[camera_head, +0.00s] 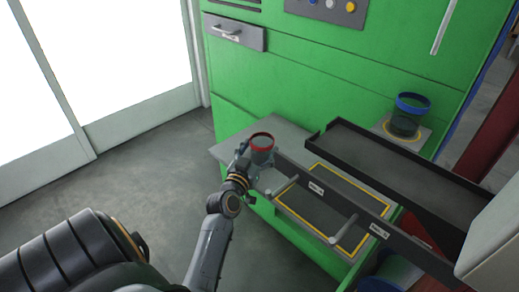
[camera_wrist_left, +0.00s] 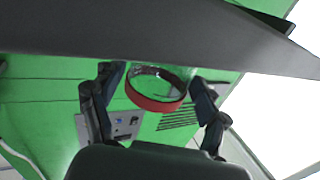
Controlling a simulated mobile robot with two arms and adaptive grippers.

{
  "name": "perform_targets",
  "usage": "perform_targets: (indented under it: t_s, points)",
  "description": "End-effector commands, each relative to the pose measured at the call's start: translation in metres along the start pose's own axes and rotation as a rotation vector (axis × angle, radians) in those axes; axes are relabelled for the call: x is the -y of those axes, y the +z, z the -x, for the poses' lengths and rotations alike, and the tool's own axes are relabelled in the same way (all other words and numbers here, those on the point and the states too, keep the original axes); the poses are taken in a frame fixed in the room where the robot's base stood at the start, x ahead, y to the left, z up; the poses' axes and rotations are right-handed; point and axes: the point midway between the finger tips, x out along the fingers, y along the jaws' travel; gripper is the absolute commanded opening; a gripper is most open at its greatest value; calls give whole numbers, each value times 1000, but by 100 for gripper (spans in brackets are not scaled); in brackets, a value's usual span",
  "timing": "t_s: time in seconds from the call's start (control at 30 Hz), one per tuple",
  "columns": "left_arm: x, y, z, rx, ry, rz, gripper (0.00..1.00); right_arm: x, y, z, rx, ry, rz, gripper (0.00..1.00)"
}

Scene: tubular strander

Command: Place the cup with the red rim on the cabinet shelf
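The cup with the red rim (camera_head: 262,150) is upright, just beyond the end of my left arm, over the left part of the grey cabinet top. My left gripper (camera_head: 256,160) has its fingers at the sides of this cup and appears shut on it. In the left wrist view, the red-rimmed cup (camera_wrist_left: 157,100) sits between the two fingers of the left gripper (camera_wrist_left: 157,88). The head view does not clearly show whether the cup touches the surface below. My right gripper is not in view.
A blue-rimmed cup (camera_head: 410,104) stands on a yellow-marked ledge (camera_head: 384,127) at the back right. The green cabinet (camera_head: 310,85) rises behind. Floor at left is clear.

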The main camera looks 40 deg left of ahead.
Motion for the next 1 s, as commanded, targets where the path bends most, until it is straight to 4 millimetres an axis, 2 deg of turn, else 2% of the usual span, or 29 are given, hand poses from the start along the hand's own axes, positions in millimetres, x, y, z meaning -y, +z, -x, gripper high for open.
perform_targets:
  t_s: [0.43, 0.57, 0.8, 1.0]
  points:
    - [0, -5, 3, 1, 0, -1, 83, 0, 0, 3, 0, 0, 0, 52]
    - [0, -3, 25, 2, 0, -2, 83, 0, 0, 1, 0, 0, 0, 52]
    - [0, -2, 79, 3, 0, -3, 83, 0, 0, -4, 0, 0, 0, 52]
    - [0, -3, 109, 1, 0, -2, 83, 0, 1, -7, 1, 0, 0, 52]
